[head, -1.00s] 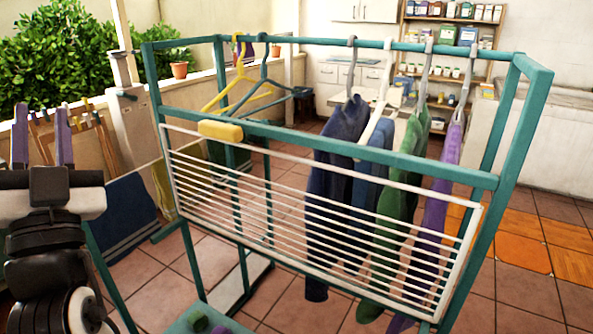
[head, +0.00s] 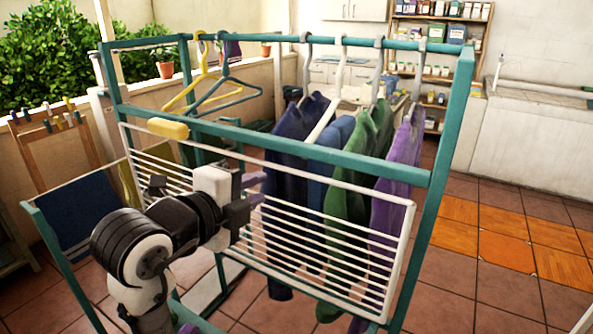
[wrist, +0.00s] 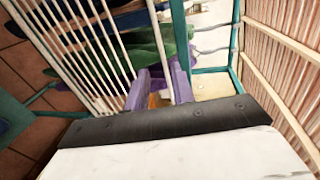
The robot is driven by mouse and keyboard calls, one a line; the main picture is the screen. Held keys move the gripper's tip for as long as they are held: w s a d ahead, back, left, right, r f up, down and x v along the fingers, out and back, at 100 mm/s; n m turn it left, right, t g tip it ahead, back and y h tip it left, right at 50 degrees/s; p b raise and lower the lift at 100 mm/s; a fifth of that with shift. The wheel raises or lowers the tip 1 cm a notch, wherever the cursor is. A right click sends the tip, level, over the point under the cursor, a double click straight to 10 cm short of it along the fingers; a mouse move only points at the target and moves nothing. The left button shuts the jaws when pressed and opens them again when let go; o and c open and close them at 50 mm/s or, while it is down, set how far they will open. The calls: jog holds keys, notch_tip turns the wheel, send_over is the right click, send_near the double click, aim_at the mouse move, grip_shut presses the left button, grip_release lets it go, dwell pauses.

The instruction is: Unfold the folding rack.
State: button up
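The folding rack (head: 305,222) is a white panel of thin parallel bars, hanging flat and sloping along the front of a teal clothes frame (head: 285,146). A yellow block (head: 168,128) sits at its upper left, on the teal rail. In the wrist view the rack's bars (wrist: 92,45) run to the left of the fingers (wrist: 160,84). My arm hides the rack's lower left part.
Shirts hang on hangers behind the rack, including a green one (head: 350,175) and a purple one (head: 392,190). Yellow and teal empty hangers (head: 225,88) hang at the left. A wooden stand with pegs (head: 55,150) is at the far left. Tiled floor (head: 480,290) is open on the right.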

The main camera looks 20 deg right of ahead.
aim_at(291, 171)
jog(key=p+x, duration=0.3)
jog(key=x, duration=1)
jog(key=shift+w, duration=0.1)
grip_shut()
